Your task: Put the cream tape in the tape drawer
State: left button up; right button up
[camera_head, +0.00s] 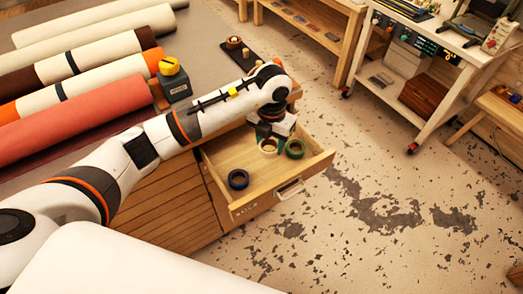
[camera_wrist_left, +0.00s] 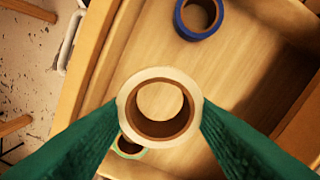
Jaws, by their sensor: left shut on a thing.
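The cream tape (camera_head: 268,146) is a pale ring with a brown core. My left gripper (camera_head: 271,131) is shut on it over the open tape drawer (camera_head: 322,160). In the left wrist view the green fingers press the tape's (camera_wrist_left: 160,73) left and right sides, with the wooden drawer floor (camera_wrist_left: 235,75) visible behind it. The tape looks larger than the other rolls there, so it seems above the floor; the exact gap cannot be told. My right gripper is not in view.
A blue tape (camera_head: 238,180) lies at the drawer's near left and a green tape (camera_head: 295,149) at its right, close to the cream one. Large foil rolls (camera_head: 85,112) and a yellow-topped dark block (camera_head: 173,82) are on the bench. The drawer's front middle is clear.

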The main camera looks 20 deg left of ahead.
aim_at(269, 165)
pick_arm(q)
notch_tip(269, 165, down, 7)
jog(key=shift+f+p, duration=0.2)
jog(key=shift+p, duration=0.4)
jog(key=shift+f, duration=0.1)
jog(key=shift+f, duration=0.15)
jog(key=o, duration=1)
jog(key=shift+c, duration=0.2)
